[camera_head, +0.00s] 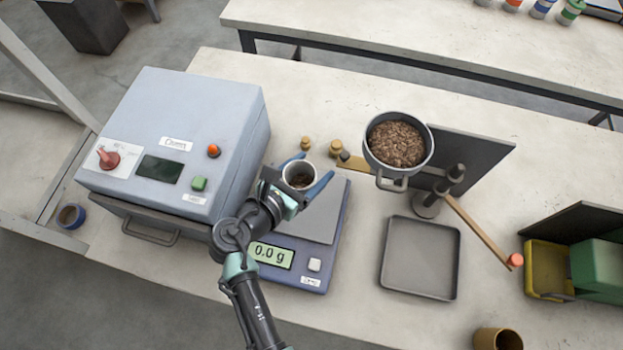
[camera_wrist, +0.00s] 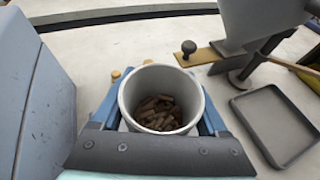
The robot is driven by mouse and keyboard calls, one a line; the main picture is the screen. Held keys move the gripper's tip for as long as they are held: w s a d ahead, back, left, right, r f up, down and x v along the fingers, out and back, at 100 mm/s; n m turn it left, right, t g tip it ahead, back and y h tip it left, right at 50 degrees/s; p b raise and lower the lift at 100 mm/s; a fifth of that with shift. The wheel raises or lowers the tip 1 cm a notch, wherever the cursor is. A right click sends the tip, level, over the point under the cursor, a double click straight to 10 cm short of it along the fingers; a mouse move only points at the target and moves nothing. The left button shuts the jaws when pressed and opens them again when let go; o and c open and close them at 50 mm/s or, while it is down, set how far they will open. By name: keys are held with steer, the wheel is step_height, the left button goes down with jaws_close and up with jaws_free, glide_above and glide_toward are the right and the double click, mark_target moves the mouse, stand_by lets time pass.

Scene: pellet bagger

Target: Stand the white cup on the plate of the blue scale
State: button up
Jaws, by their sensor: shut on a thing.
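The white cup (camera_head: 298,176) holds some brown pellets and is upright between the blue fingers of my gripper (camera_head: 304,178). In the wrist view the cup (camera_wrist: 160,98) fills the space between the fingers, and my gripper (camera_wrist: 163,112) is shut on it. The blue scale (camera_head: 303,268) stands on the bench below and to the right of my wrist, and its display reads 0.0 g. Its grey plate (camera_head: 322,214) is bare where it shows. The cup appears over the plate's upper left part; the gap beneath it cannot be told. My gripper and arm hide part of the scale.
A blue-grey machine box (camera_head: 180,140) stands close on the left. A pellet-filled hopper (camera_head: 397,145) with a lever is at right, above an empty grey tray (camera_head: 420,258). Small brass weights (camera_head: 305,143) stand behind the gripper. Yellow and green bins (camera_head: 548,262) stand far right.

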mark_target(311, 182)
step_height(311, 182, down, 6)
steer(key=shift+r+b, duration=0.2)
steer(key=shift+b, duration=0.15)
steer(key=o, duration=1.3)
steer(key=shift+o, duration=0.2)
